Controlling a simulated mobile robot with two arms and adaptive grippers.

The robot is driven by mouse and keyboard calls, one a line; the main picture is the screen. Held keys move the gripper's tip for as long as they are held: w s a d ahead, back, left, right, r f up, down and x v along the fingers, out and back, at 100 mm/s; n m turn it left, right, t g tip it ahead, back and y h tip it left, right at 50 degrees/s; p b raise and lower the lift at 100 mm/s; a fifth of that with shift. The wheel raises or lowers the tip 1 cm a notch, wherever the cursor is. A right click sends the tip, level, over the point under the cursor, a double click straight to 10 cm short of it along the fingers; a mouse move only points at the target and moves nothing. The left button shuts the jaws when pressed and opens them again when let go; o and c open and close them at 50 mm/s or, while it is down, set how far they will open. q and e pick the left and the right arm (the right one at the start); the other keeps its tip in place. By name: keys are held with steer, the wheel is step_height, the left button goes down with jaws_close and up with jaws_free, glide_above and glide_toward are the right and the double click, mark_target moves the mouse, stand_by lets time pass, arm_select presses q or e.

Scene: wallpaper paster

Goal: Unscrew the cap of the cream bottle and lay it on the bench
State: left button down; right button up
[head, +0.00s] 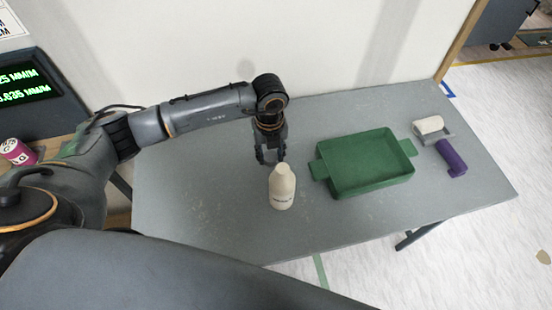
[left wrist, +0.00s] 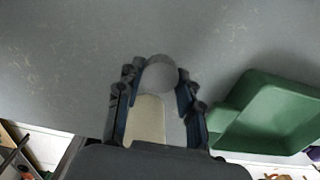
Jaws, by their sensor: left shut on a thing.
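The cream bottle (head: 282,190) stands upright on the bench (head: 215,200), with no separate cap visible on its narrow top. My left gripper (head: 270,160) points down just beyond the bottle. In the left wrist view, its fingers (left wrist: 158,88) are shut on a grey round cap (left wrist: 160,74). The cream bottle (left wrist: 147,120) shows there below the cap, between the fingers and nearer my side. The cap is hard to make out in the head view, and I cannot tell its height over the bench. My right gripper is not in view.
A green tray (head: 344,191) with side handles lies right of the bottle. A white roller (head: 428,125) and a purple item (head: 452,158) lie at the bench's right end. The left part of the bench is clear. A wall runs behind it.

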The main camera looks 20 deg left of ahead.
mark_target(271, 157)
arm_select(q)
steer(key=shift+f, duration=1.95)
steer(key=shift+f, duration=0.15)
steer(key=c, duration=0.8)
jaws_free()
steer(key=shift+c, duration=0.2)
